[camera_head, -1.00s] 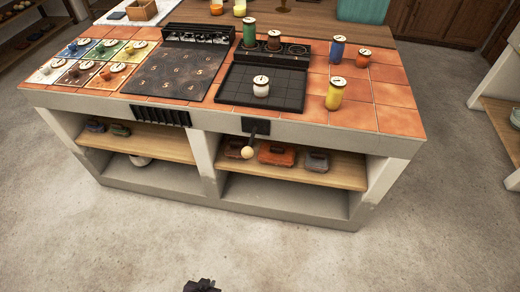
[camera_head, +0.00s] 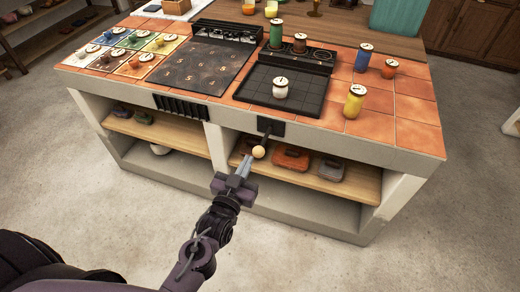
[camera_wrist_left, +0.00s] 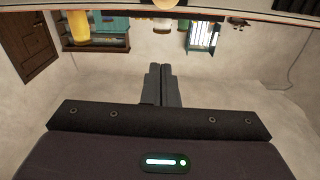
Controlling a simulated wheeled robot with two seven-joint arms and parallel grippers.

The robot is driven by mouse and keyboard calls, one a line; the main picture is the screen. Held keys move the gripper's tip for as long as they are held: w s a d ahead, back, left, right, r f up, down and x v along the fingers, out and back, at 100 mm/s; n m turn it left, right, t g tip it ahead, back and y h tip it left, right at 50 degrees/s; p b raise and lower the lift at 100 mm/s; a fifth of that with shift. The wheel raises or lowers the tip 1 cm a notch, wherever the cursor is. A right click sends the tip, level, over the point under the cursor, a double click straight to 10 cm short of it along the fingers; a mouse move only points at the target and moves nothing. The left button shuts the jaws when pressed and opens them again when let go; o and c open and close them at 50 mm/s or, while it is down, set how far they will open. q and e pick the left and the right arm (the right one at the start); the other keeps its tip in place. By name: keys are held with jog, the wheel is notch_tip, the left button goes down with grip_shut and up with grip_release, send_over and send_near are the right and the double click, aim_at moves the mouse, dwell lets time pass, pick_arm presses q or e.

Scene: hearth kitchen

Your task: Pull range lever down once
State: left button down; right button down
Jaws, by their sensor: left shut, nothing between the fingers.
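The range lever (camera_head: 264,138) hangs from a black bracket on the counter's front edge, below the black grill plate. It is a short dark rod with a pale round knob (camera_head: 258,152) at its lower end. Part of a pale round shape, likely the knob (camera_wrist_left: 164,4), shows at the top edge of the left wrist view. My left gripper (camera_head: 246,161) is shut and empty, its fingertips just below and left of the knob. I cannot tell whether they touch it. The shut fingers also show in the left wrist view (camera_wrist_left: 160,85). My right gripper is not in view.
The tiled counter (camera_head: 410,110) carries a white jar (camera_head: 281,89) on the black tray, a yellow jar (camera_head: 353,102) and several others. Below, a wooden shelf (camera_head: 355,186) holds an orange box (camera_head: 291,158) and other boxes behind the lever. The floor in front is clear.

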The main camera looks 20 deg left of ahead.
pick_arm(q)
jog(key=p, duration=0.1)
send_over(257, 151)
jog(key=shift+w+d+r, duration=0.2)
jog(key=shift+w+d, duration=0.1)
jog(key=shift+w, duration=0.05)
jog(key=f, duration=0.1)
jog(key=s+f, duration=0.1)
jog(key=shift+a+f, duration=0.1)
jog(key=shift+f, duration=0.3)
jog(key=shift+s+f, duration=0.35)
jog(key=shift+f, duration=0.3)
jog(key=shift+f, duration=0.1)
